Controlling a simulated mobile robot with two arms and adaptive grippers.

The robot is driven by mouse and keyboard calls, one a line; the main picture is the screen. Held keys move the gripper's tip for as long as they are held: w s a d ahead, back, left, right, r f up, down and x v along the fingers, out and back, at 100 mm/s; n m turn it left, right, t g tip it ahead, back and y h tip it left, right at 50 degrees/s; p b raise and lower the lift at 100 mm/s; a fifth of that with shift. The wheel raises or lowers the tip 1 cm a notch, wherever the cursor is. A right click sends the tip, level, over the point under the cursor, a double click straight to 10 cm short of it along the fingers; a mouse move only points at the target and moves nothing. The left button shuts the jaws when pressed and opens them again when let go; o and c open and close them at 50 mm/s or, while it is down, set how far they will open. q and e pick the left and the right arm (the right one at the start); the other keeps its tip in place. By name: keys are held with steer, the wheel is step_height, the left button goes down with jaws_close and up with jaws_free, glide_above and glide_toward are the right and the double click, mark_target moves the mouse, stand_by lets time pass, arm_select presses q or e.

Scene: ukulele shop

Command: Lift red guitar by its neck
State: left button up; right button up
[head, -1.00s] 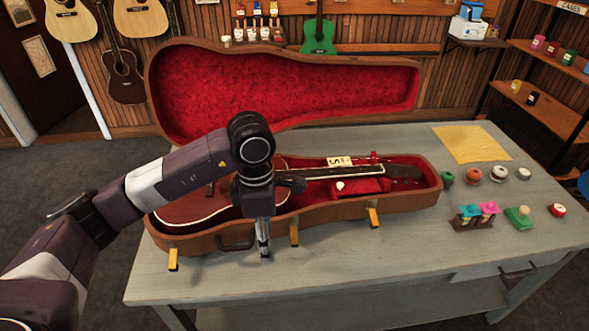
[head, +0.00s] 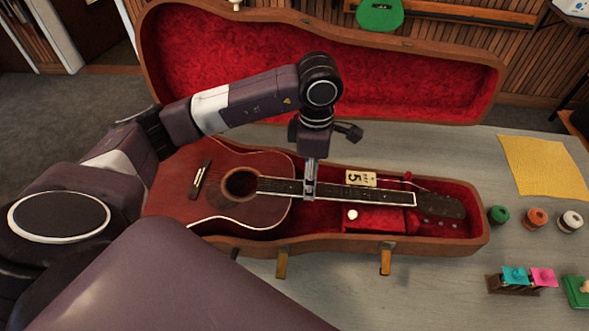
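The red guitar (head: 222,206) lies face up in the open case, its body at the left and its neck (head: 350,194) pointing right to a dark headstock (head: 440,205). My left gripper (head: 310,190) points straight down at the neck, close to where the neck meets the body. Its fingers overlap the neck in the picture. I see them edge-on, so I cannot tell whether they are open or shut, or touching the neck. My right gripper is not in view.
The brown case (head: 470,241) has a red lining and its lid (head: 420,75) stands open behind. A tag (head: 361,179) and a small white knob (head: 352,214) are near the neck. A yellow cloth (head: 545,168) and several small items lie on the grey table (head: 450,285) at right.

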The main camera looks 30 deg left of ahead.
mark_target(299, 199)
arm_select(q)
steer(key=shift+s+f, duration=0.2)
steer(key=shift+f, duration=0.15)
steer(key=shift+a+f+p, duration=0.1)
steer(key=shift+f+p, duration=0.3)
steer(key=shift+p, duration=0.2)
steer(key=f, duration=0.1)
steer(key=f+p, duration=0.1)
steer(key=f, duration=0.1)
steer(key=f+p, duration=0.1)
steer(key=shift+w+a+f, duration=0.15)
steer(key=shift+w+f, duration=0.1)
steer(key=shift+w, duration=0.1)
steer(key=shift+c, duration=0.3)
steer(key=c, duration=0.8)
jaws_close()
steer(key=shift+w+r, duration=0.1)
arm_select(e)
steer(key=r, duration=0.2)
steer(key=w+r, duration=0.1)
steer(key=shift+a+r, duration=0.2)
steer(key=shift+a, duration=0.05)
